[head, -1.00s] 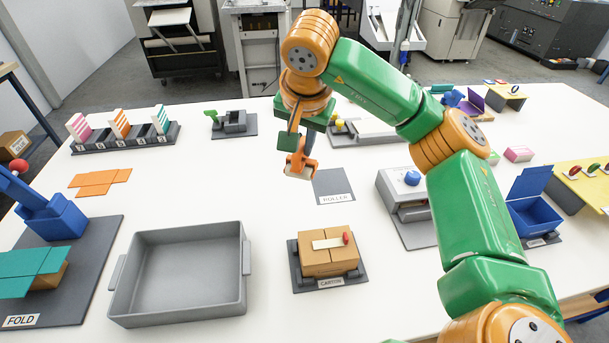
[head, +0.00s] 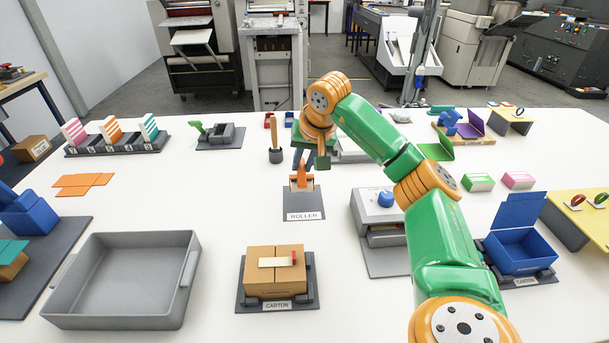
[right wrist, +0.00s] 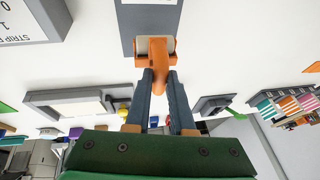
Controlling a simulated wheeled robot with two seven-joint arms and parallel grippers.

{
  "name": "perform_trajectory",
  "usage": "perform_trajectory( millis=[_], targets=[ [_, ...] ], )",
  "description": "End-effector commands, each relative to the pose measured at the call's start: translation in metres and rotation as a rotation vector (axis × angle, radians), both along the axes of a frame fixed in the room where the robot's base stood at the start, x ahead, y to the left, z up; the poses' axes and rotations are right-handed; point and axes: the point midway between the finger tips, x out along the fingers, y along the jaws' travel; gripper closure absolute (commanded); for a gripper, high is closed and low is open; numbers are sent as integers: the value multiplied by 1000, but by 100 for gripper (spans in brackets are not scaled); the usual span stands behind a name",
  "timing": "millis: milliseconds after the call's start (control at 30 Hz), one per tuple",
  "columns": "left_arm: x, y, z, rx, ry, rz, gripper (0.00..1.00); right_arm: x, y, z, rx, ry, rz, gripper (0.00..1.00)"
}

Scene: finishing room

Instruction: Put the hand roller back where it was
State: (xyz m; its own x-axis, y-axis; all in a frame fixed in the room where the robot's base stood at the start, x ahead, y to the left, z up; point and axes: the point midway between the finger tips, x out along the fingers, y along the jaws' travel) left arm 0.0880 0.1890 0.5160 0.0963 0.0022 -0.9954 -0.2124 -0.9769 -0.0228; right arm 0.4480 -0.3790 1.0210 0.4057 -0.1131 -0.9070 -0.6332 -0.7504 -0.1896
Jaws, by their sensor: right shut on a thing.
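The hand roller (head: 302,182) is orange with a pale drum. My right gripper (head: 301,164) is shut on its handle, from above. In the right wrist view the fingers (right wrist: 158,80) grip the orange handle, and the roller (right wrist: 155,46) shows ahead of them. The grey mat labelled ROLLER (head: 303,207) lies under it. The roller overlaps the far part of this mat in the head view, and the mat's edge (right wrist: 128,35) in the right wrist view. I cannot tell whether it touches the mat. My left gripper is not in view.
A carton (head: 275,284) on a dark base stands nearer, with a grey tray (head: 75,322) to its left. A grey machine with a blue knob (head: 369,212) stands right of the mat. A wooden-handled tool (head: 275,135) stands behind.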

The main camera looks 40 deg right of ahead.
Motion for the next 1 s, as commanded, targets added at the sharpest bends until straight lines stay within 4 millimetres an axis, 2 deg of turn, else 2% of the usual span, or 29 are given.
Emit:
perform_trajectory(
  millis=[67, 100, 200, 467, 933, 967, 1000],
  targets=[
    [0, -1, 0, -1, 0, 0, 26, 1, -9, -11, -1, 3, -3, 100],
    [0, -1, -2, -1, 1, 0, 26, 0, -9, -22, -3, 4, -1, 100],
    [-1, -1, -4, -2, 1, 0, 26, 1, -8, -37, -2, 2, 1, 100],
    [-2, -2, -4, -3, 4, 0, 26, 1, -7, -39, 0, -3, 0, 100],
    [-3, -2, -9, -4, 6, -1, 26, 0, -6, -53, 1, 4, 1, 100],
    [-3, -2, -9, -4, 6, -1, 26, 0, -6, -53, 1, 6, 1, 75],
    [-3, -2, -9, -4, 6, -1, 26, 0, -6, -53, 1, 7, 1, 65]
  ],
)
